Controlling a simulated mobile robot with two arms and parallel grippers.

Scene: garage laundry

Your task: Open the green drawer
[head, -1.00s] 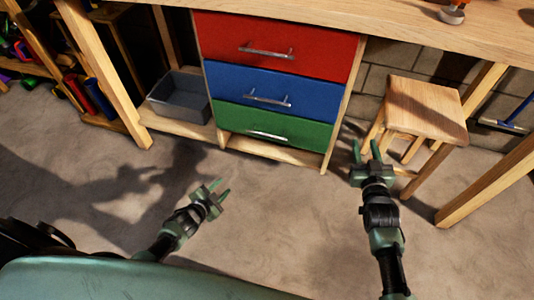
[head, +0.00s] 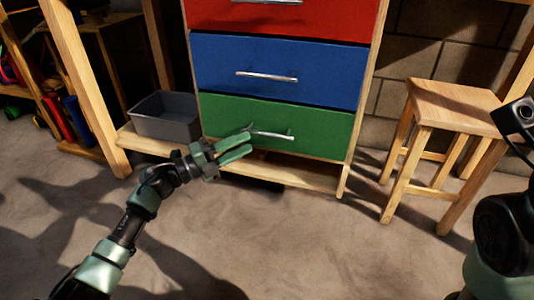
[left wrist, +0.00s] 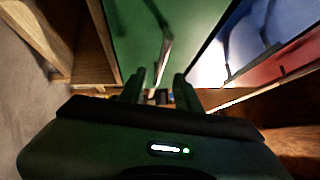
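The green drawer (head: 310,122) is the lowest of three in the cabinet and looks shut, flush with the front. Its silver bar handle (head: 275,135) runs across its upper part. My left gripper (head: 251,140) is at the left end of this handle with its two fingers apart. In the left wrist view, the left gripper (left wrist: 159,85) has the green drawer (left wrist: 130,35) ahead, and the handle (left wrist: 166,55) shows beyond the gap between the fingertips. I see no grip on it. My right gripper is out of view; only parts of my right arm show.
The blue drawer (head: 320,83) and red drawer (head: 330,20) are above, both shut. A grey bin (head: 165,123) stands on the low shelf at left. A wooden stool (head: 455,108) is at right. The floor in front is clear.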

